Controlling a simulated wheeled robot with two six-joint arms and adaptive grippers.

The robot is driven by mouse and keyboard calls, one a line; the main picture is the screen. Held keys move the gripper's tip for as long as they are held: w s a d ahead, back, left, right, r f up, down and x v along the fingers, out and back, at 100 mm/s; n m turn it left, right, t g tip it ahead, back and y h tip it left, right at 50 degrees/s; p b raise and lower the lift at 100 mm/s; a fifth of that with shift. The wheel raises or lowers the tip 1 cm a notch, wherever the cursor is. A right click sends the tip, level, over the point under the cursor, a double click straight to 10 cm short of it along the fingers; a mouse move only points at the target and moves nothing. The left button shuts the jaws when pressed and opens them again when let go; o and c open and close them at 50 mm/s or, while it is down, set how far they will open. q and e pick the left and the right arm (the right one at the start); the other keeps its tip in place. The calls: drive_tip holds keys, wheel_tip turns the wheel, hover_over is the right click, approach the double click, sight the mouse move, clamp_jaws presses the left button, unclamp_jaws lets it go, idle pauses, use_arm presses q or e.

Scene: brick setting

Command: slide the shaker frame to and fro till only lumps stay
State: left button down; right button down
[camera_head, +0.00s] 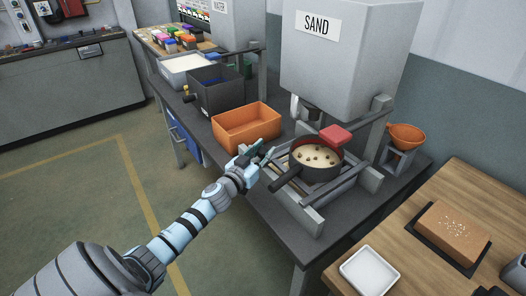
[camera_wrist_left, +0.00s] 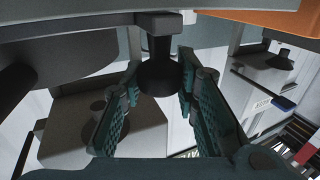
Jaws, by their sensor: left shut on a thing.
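The dark round sieve (camera_head: 318,172) sits on the shaker frame (camera_head: 335,190) under the grey sand hopper (camera_head: 340,60). Pale sand with several dark lumps (camera_head: 316,156) shows inside it. A dark handle (camera_head: 284,184) sticks out from the sieve toward the lower left. My left gripper (camera_head: 266,154) is at the frame's left end. In the left wrist view its fingers stand on both sides of a dark knob (camera_wrist_left: 160,76) below a grey bar, and it is shut on this knob. What lies under the sieve is mostly hidden. My right gripper is not in view.
An orange bin (camera_head: 247,125) stands close behind my left gripper. A red block (camera_head: 336,135) is at the sieve's far rim. An orange funnel (camera_head: 406,136) stands to the right. A wooden table (camera_head: 412,262) at lower right holds a brown brick (camera_head: 452,232) and a white tray (camera_head: 368,273).

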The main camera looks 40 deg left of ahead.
use_arm(q)
drive_tip(key=a, duration=0.2)
drive_tip(key=w+a, duration=0.1)
drive_tip(key=a, duration=0.1)
drive_tip(key=w+a, duration=0.1)
drive_tip(key=a, duration=0.1)
drive_tip(key=shift+a+f, duration=0.15)
drive_tip(key=shift+a, duration=0.1)
drive_tip(key=shift+d, duration=0.1)
drive_tip(key=c, duration=1.3)
unclamp_jaws()
drive_tip(key=shift+s+d, duration=0.1)
